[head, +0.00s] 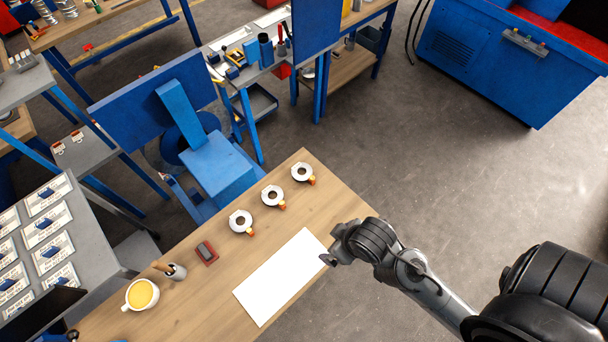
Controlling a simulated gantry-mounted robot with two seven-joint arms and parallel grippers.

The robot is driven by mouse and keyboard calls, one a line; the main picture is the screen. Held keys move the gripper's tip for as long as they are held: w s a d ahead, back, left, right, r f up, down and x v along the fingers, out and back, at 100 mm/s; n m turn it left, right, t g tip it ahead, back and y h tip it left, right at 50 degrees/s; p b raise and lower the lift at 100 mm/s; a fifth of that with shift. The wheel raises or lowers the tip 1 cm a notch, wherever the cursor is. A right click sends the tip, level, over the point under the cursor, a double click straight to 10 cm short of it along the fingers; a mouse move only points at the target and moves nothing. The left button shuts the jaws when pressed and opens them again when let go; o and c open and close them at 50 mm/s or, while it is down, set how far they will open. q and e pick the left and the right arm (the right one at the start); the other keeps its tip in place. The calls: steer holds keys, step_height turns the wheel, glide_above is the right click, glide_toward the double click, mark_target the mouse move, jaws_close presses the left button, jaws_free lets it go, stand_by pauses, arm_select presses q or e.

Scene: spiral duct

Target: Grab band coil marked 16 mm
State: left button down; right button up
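The size markings are too small to read, so I cannot tell which is 16 mm. My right gripper (329,259) is above the right edge of the table, beside a white sheet and apart from all coils. Its finger opening is too small and dark to judge. My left gripper is out of view.
The wooden table (200,306) also holds a white sheet (281,277), a dark red-brown block (207,253), a grey pencil cup (177,272) and a mug with yellow contents (141,295). Open floor lies to the right.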

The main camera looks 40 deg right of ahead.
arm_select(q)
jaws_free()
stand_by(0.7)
